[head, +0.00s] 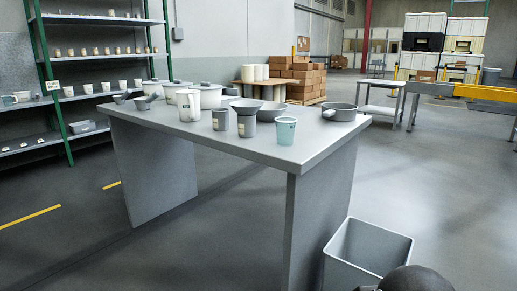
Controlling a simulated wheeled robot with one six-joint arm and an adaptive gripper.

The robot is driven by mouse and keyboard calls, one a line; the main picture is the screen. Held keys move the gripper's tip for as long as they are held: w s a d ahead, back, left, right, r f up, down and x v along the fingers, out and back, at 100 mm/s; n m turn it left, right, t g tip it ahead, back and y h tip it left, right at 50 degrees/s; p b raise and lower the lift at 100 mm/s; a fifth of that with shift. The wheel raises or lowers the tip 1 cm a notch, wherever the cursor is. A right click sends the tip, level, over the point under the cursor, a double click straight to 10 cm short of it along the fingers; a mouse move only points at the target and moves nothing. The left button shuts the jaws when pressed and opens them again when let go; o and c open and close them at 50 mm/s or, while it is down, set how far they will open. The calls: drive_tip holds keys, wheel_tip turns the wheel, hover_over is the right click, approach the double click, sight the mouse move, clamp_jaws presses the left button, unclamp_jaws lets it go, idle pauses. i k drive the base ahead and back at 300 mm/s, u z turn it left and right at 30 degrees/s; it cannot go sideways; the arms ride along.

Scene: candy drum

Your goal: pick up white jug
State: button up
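A grey table (300,160) holds a cluster of vessels. A tall white jug-like vessel (210,96) stands upright in the back middle of the cluster. A white cup-like vessel (188,106) with a small label stands in front of it and to the left, overlapping it in the picture. Which of the two is the white jug I cannot tell for sure at this size. My gripper is not in view; only a dark rounded part of mine shows at the bottom right, away from the vessels.
Near these stand white lidded pots (174,91), a grey cup (220,119), a grey funnel-topped vessel (247,118), a light-blue cup (286,130) and a grey pan (339,112). A grey bin (367,247) stands by the table's right end. The floor in front is clear.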

sight(188, 101)
drive_tip(key=u, duration=1.65)
drive_tip(key=i, duration=1.85)
drive_tip(key=z, duration=2.75)
